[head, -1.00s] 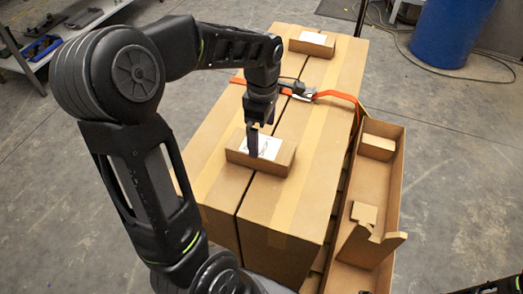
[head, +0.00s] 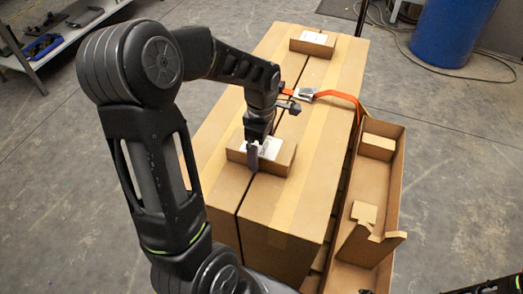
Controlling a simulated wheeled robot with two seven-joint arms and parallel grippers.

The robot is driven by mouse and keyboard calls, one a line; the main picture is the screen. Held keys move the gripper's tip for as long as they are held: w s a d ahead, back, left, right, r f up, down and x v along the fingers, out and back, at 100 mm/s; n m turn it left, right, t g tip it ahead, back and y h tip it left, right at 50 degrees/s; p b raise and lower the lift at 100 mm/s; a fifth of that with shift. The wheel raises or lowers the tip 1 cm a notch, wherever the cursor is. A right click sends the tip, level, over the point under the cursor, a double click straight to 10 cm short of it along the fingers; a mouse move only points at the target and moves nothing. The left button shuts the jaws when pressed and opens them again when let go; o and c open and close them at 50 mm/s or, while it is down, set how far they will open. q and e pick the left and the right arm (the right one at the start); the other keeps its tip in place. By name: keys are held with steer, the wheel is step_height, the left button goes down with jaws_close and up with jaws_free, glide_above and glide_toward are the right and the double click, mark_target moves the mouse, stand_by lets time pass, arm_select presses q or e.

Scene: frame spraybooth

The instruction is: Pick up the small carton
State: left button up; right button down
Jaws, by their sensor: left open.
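A small carton (head: 281,160) with a white label lies on top of the big cardboard boxes (head: 307,199), across the seam between them. My left gripper (head: 253,168) points down at the carton, its fingers in front of the label and near the carton's front side. It is open, though the two fingers overlap in this view and the gap between them is hard to see. The carton rests flat on the boxes. A second small carton (head: 313,44) with a pale label lies at the far end of the boxes. My right gripper does not show.
An orange strap (head: 340,97) with a metal buckle crosses the boxes behind the carton. A long open cardboard tray (head: 393,190) with small pieces inside runs along the right side. A blue barrel (head: 452,30) stands at the back right. A shelf (head: 72,35) stands at the upper left.

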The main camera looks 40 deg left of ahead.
arm_select(q)
steer(key=shift+c, duration=0.6)
steer(key=c, duration=1.8)
steer(key=shift+w+r, duration=0.1)
steer(key=shift+r, duration=0.1)
steer(key=shift+c, duration=0.2)
step_height(320, 180, up, 10)
steer(key=shift+f, duration=0.1)
